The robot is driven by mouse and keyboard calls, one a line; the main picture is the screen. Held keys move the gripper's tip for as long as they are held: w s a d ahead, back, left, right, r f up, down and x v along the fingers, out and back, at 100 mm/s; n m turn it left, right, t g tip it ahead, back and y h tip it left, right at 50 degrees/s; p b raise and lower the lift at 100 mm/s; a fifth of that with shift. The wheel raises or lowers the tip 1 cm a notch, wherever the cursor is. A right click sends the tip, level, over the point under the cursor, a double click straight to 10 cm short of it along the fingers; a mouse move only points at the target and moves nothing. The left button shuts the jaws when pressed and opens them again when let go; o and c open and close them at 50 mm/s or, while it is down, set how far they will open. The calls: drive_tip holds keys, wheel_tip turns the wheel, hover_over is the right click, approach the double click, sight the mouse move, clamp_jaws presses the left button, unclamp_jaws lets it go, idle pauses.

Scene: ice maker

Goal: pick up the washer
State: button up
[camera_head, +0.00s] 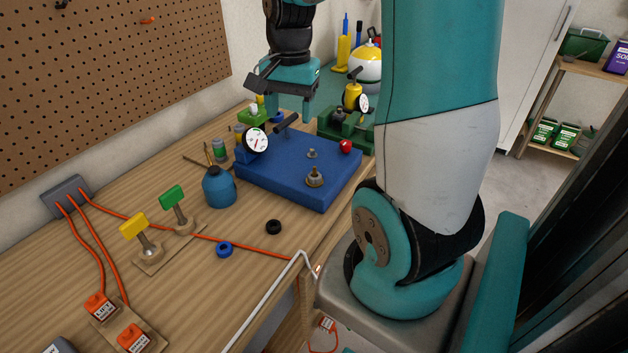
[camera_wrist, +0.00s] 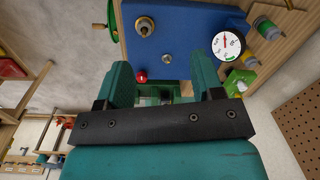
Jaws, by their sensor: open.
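Two small rings lie on the wooden table in the head view: a blue ring (camera_head: 224,249) and a black ring (camera_head: 273,227). Either could be the washer; I cannot tell which. Neither clearly shows in the wrist view. My gripper (camera_head: 288,112) is open and empty, pointing down above the back of the blue board (camera_head: 262,181), well behind and above both rings. The board there (camera_wrist: 185,28) carries a brass fitting (camera_wrist: 145,25) and a smaller metal fitting (camera_wrist: 167,58).
A pressure gauge (camera_head: 257,141) and a red ball (camera_head: 346,146) are at the board. A blue pot (camera_head: 219,187), yellow (camera_head: 133,225) and green (camera_head: 172,196) handled valves and orange cables (camera_head: 190,232) occupy the table's left side. Table around the rings is mostly clear.

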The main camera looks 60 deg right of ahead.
drive_tip(key=s+d+f+m, duration=0.1)
drive_tip(key=d+f+m, duration=0.15)
drive_tip(key=d, duration=0.25)
approach(314, 169)
drive_tip(key=shift+m, duration=0.25)
drive_tip(key=f, duration=0.5)
drive_tip(key=shift+w+a+f+p, duration=0.25)
drive_tip(key=shift+w+a+p, duration=0.05)
drive_tip(key=shift+w+a, duration=0.05)
drive_tip(key=shift+s+d+f+p, duration=0.1)
drive_tip(key=shift+f+p, duration=0.2)
drive_tip(key=shift+f, duration=1.15)
drive_tip(key=shift+s+d+f+p, duration=0.1)
drive_tip(key=shift+f+p, duration=0.15)
drive_tip(key=shift+f, duration=1.25)
drive_tip(key=shift+c, duration=0.4)
clamp_jaws()
